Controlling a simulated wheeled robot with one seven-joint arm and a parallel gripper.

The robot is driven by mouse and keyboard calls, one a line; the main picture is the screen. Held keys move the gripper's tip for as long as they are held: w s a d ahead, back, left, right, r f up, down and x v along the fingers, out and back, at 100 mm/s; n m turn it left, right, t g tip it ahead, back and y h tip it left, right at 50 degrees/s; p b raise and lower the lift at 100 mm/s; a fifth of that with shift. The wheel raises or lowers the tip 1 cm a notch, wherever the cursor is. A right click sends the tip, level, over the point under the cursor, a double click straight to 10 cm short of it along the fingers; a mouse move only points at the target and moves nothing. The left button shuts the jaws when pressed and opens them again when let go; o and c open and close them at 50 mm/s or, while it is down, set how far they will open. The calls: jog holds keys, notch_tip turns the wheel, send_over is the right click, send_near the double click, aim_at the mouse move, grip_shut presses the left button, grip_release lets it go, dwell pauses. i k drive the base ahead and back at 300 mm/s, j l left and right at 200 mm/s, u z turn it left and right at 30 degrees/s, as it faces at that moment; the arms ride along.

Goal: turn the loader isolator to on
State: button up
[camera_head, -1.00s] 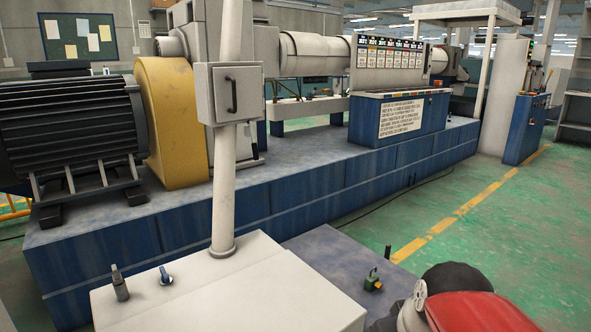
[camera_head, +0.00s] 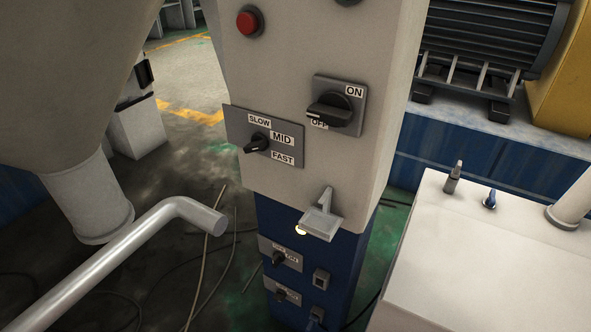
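A black rotary switch (camera_head: 332,108) on a grey plate labelled ON at the upper right and OFF at the lower left sits on the front of a pale control cabinet (camera_head: 300,40). Its knob lies nearly level, with its white-marked end at the left by the OFF label. No "loader" label can be read, so I cannot confirm that this is the loader isolator. Two smaller black knobs sit on plates lower down on the blue base, an upper one (camera_head: 279,258) and a lower one (camera_head: 281,295); their labels are too small to read. My gripper is not in view.
A SLOW/MID/FAST selector (camera_head: 258,143) and a red button (camera_head: 250,23) share the cabinet, with a metal bracket (camera_head: 320,218) jutting out below. A bent metal pipe (camera_head: 125,250) and a hopper (camera_head: 70,90) stand left. A white box (camera_head: 480,265) stands right. Cables lie on the floor.

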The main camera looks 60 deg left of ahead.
aim_at(334, 108)
jog(key=u, duration=2.3)
